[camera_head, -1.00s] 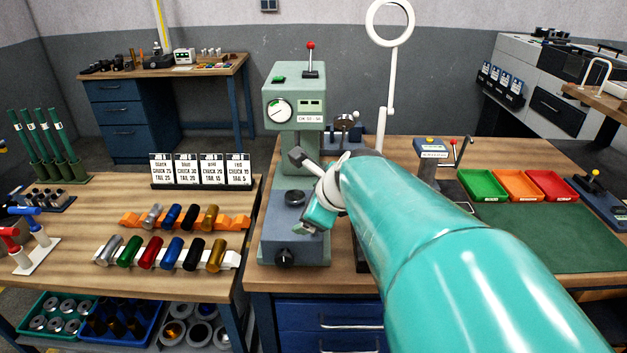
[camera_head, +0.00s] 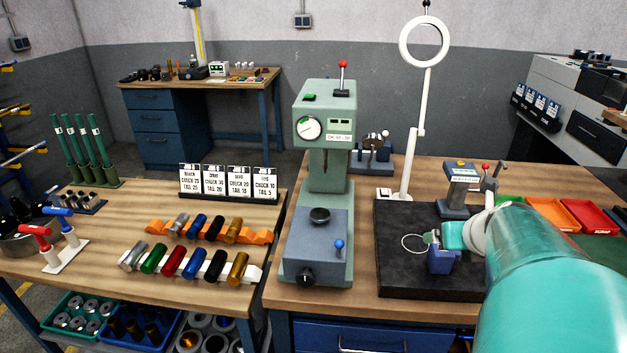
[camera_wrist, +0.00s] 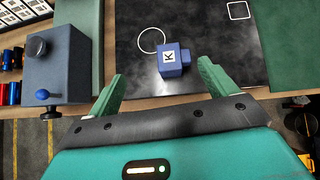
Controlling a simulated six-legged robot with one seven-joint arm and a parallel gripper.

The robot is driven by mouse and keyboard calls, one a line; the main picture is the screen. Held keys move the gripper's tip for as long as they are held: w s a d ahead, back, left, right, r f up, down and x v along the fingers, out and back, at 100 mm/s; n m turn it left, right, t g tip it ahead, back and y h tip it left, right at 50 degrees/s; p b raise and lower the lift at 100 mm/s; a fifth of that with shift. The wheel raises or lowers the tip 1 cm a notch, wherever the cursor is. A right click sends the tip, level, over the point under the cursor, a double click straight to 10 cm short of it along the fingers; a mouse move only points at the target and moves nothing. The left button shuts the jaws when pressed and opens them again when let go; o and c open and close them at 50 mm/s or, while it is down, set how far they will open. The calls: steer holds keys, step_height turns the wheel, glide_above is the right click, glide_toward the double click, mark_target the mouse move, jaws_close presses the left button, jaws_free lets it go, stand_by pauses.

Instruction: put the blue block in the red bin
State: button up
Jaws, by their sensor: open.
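The blue block (camera_head: 441,262), marked with a white K label, sits on the black mat (camera_head: 395,275) beside a white circle outline. In the wrist view the block (camera_wrist: 170,61) shows just beyond and between my fingertips, with a small blue stub on its right side. My gripper (camera_wrist: 160,72) is open and empty. In the head view my gripper (camera_head: 432,240) is at the block, partly overlapping it; contact cannot be told.
An orange bin (camera_head: 556,214) stands left of the red one. A green-grey press (camera_head: 322,190) is left of the mat. A ring magnifier on a white stand (camera_head: 413,165) and a small gauge stand (camera_head: 458,190) rise behind the mat. The mat's front left is clear.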

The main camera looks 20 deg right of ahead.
mark_target(444, 257)
steer(key=shift+m, duration=0.5)
steer(key=d+f, duration=0.1)
steer(key=f, duration=0.1)
steer(key=w+d+f, duration=0.1)
steer(key=f, duration=0.1)
steer(key=w+d+f, duration=0.1)
steer(key=f, duration=0.1)
steer(key=shift+w+d, duration=0.1)
steer(key=shift+d, duration=0.25)
steer(key=shift+x, duration=3.15)
steer(key=shift+f, duration=0.1)
steer(key=shift+c, duration=0.5)
steer(key=c, duration=1.2)
